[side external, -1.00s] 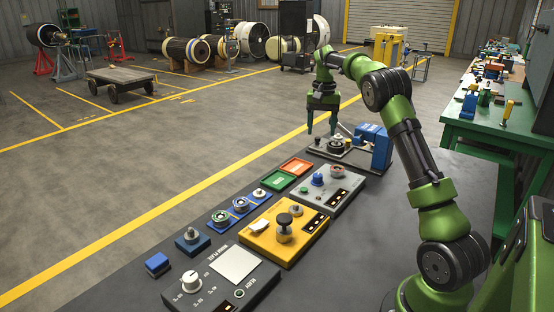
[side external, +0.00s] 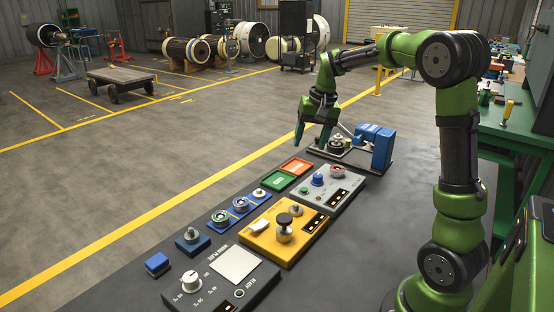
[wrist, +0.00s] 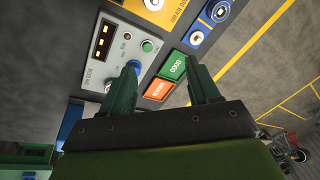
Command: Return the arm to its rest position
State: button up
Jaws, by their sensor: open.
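My gripper (side external: 312,140) hangs in the air above the far end of the dark bench (side external: 112,286), left of the fixture with the blue block. Its two dark green fingers point down at a tilt. In the wrist view my gripper (wrist: 160,72) is open, with its fingers spread and nothing held between them. Below the fingers lie the green tile (wrist: 174,66) and the orange tile (wrist: 159,90), with the grey box (wrist: 117,52) at the left. My arm is bent, with its elbow high at the right of the side view.
The fixture with a blue block (side external: 374,146) stands at the bench's far end. The yellow box (side external: 280,232), the grey dial panel (side external: 222,278) and blue holders line the bench nearer the camera. A green workbench (side external: 500,120) stands right.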

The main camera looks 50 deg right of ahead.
jog(key=s+a+r+n+t+y, duration=0.1)
jog(key=s+a+n+t, duration=0.1)
jog(key=s+a, duration=0.5)
jog(key=s+a+r+n+t, duration=0.1)
jog(key=s+a+n+t, duration=0.1)
jog(key=s+a, duration=0.6)
jog(key=shift+s+a+n+t+y, duration=0.35)
jog(key=shift+a+n, duration=0.55)
jog(key=shift+a, duration=2.45)
